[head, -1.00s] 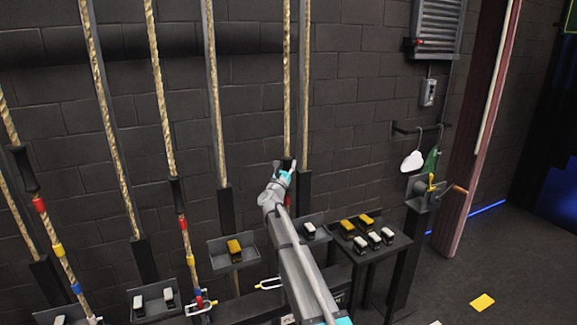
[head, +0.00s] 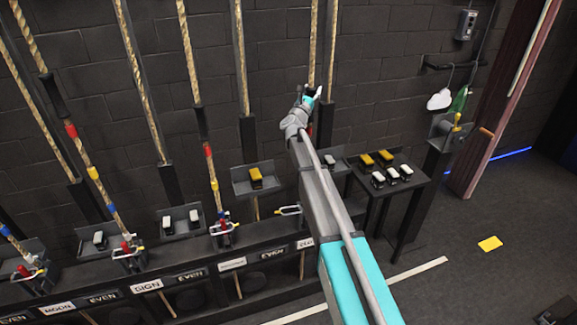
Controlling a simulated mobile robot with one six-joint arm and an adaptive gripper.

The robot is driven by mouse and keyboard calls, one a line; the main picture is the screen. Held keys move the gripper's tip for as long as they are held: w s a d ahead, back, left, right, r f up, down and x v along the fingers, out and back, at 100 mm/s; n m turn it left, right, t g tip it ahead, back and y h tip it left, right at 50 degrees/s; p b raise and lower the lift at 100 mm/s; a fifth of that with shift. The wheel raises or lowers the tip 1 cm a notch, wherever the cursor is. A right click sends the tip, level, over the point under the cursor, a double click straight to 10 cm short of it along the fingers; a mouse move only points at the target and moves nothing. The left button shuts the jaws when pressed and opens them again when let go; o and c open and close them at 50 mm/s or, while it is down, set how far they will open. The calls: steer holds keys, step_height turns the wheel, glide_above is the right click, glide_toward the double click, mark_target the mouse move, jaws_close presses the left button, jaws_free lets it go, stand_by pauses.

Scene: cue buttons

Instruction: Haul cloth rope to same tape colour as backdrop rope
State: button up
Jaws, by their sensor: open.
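A tan rope (head: 313,40) hangs at the right end of the row, above a partly hidden label that seems to start "CLO" (head: 305,243). My gripper (head: 313,93) is open at this rope's lower part, by its dark sleeve; I cannot tell whether the fingers are around it. My arm hides the rope below. To its left, another rope (head: 189,60) shows red and yellow tape (head: 211,170) below its dark sleeve, above a label too small to read. A rope further left (head: 82,145) shows red, yellow and blue tape.
Rope locks with red and white parts (head: 224,229) line the dark rail. Small trays hold white and yellow blocks (head: 255,176). A black table (head: 408,187) with several blocks stands right of my arm. Open floor lies at right, with a yellow marker (head: 490,244).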

mark_target(314, 48)
steer(key=shift+r+p, duration=7.3)
steer(key=shift+r, duration=0.3)
steer(key=b+v, duration=0.6)
steer(key=v, duration=0.8)
steer(key=s+a+f+n+g+y+b, duration=0.1)
steer(key=s+f+n+g+y+b, duration=0.1)
steer(key=f+n+y+b, duration=0.3)
steer(key=s+a+f+n+g+y+b, duration=0.1)
steer(key=s+f+n+y+b, duration=0.4)
steer(key=f+n, duration=0.9)
steer(key=s+a+f+n+g+y+b, duration=0.2)
steer(key=s+f+n+g+y+b, duration=0.1)
steer(key=f+n, duration=0.7)
steer(key=shift+s+f+g+y+b, duration=0.2)
steer(key=shift+f+g+y+b, duration=0.3)
steer(key=shift+f+y+b, duration=0.6)
steer(key=shift+a+r, duration=0.1)
steer(key=shift+r, duration=0.05)
steer(key=s+d+f+n+g+h, duration=0.1)
steer(key=s+d+f+n+g, duration=0.2)
steer(key=s, duration=0.6)
steer(key=s+d+f+n+g+h+b, duration=0.1)
steer(key=s+d+f+n+g, duration=0.3)
steer(key=s, duration=0.5)
steer(key=s+d+f+n+g+h+b, duration=0.1)
steer(key=s+d+f+n+g, duration=0.3)
steer(key=s, duration=0.5)
steer(key=shift+d+f+n+g+h, duration=0.2)
steer(key=shift+f+n+g+h, duration=0.4)
steer(key=shift+f+n, duration=0.4)
